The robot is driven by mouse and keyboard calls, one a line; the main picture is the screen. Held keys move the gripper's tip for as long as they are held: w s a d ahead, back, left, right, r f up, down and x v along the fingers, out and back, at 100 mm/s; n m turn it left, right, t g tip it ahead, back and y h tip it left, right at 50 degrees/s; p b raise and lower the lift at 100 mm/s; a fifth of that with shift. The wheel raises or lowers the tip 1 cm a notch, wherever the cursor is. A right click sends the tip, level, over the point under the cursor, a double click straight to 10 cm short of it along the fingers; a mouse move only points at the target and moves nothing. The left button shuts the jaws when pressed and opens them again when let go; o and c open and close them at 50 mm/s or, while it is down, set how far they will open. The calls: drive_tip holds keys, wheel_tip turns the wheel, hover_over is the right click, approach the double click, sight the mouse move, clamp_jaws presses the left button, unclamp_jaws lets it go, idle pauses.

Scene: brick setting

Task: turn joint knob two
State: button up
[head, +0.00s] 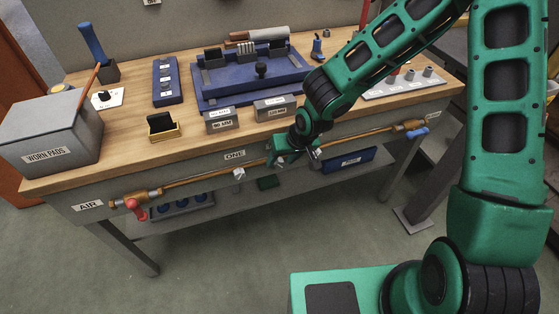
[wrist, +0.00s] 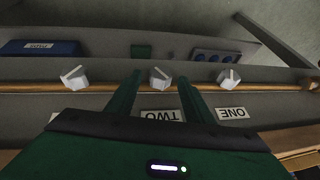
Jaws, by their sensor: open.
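Knob two is the middle pale grey knob (wrist: 160,77) in the wrist view, in front of the copper pipe and beside the upside-down TWO label (wrist: 162,115). My gripper (wrist: 159,80) is open, one finger on each side of this knob, with gaps showing on both sides. I cannot tell how deep the knob sits between the fingers. In the head view my gripper (head: 292,157) is at the bench's front panel and hides knob two. The knob by the ONE label (head: 234,154) shows left of it (head: 239,174).
Another pale knob (wrist: 74,77) is left of my gripper in the wrist view. The copper pipe (head: 195,180) runs along the panel between a red valve handle (head: 137,209) and a blue one (head: 417,132). Blocks and fixtures crowd the bench top (head: 135,145).

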drive_tip(key=shift+w+a+f, duration=0.2)
drive_tip(key=shift+f, duration=0.4)
drive_tip(key=c, duration=1)
drive_tip(key=shift+a, duration=0.1)
drive_tip(key=shift+c, duration=0.2)
